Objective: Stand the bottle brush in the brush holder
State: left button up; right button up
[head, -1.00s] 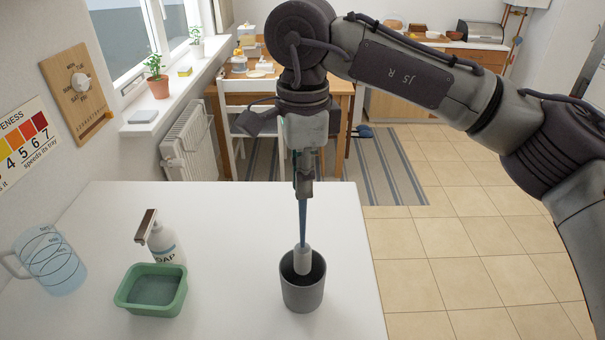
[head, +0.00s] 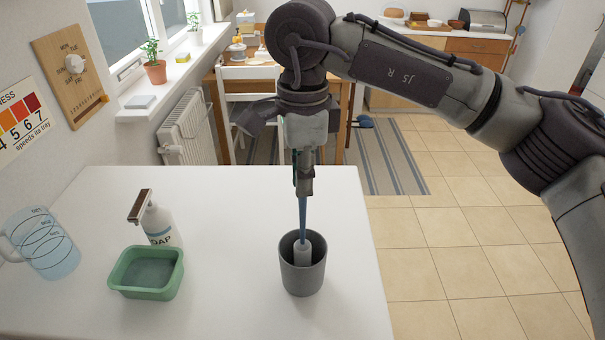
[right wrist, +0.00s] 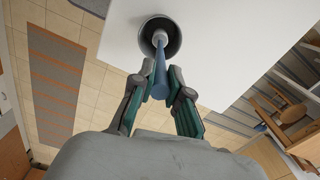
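The bottle brush (head: 302,215) is upright, with a blue handle above and a pale head below. Its head is inside the grey round brush holder (head: 301,281), below the rim. In the right wrist view the blue handle (right wrist: 160,76) points down into the dark holder (right wrist: 175,49). My right gripper (head: 305,188) is above the holder, with its fingers close on both sides of the handle's upper end; it looks shut on the handle. Whether the brush touches the holder's bottom is hidden. My left gripper is not in view.
A green tub (head: 146,286), a soap dispenser (head: 158,222) and a measuring jug (head: 46,246) stand to the left on the white table (head: 225,215). The table's right edge drops to a tiled floor. The surface around the holder is clear.

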jog(key=o, duration=0.4)
jog(key=shift+c, duration=0.2)
notch_tip(320, 180, up, 12)
jog(key=shift+f, duration=0.1)
dwell(0.9)
